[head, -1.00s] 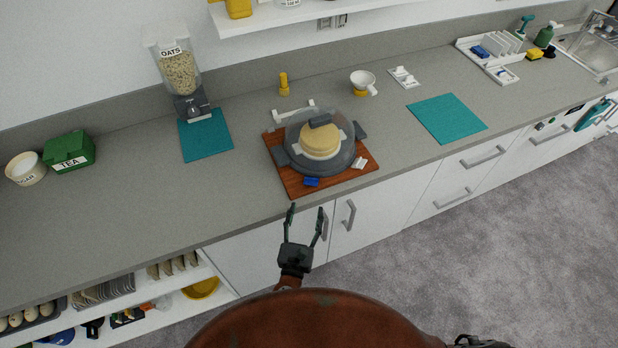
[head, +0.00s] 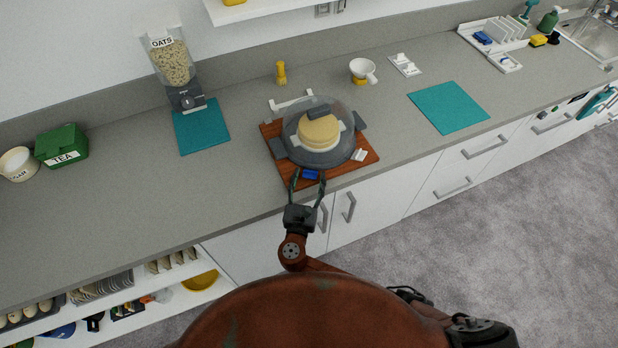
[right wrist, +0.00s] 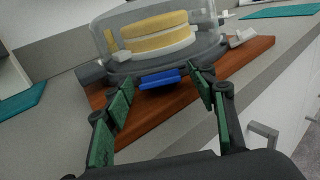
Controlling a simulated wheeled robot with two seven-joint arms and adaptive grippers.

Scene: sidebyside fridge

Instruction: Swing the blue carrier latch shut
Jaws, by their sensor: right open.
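The cake carrier (head: 320,148) has a clear dome over a yellow cake and a dark grey base. It stands on a brown wooden board (head: 345,174). The blue latch (head: 311,174) is at the carrier's front edge, low over the board, and sticks outward in the right wrist view (right wrist: 160,79). My right gripper (head: 308,180) is open, its fingers on either side of the blue latch in the head view. In the right wrist view the open fingers (right wrist: 163,90) are spread with the latch between and just beyond their tips. Contact is not visible. My left gripper is not in view.
A white latch (head: 359,155) sits at the carrier's right front, with a white bar (head: 291,103) behind. Teal mats (head: 201,126) (head: 448,107) lie left and right. A cup (head: 362,70) and yellow shaker (head: 281,73) stand behind. The front-left counter is clear.

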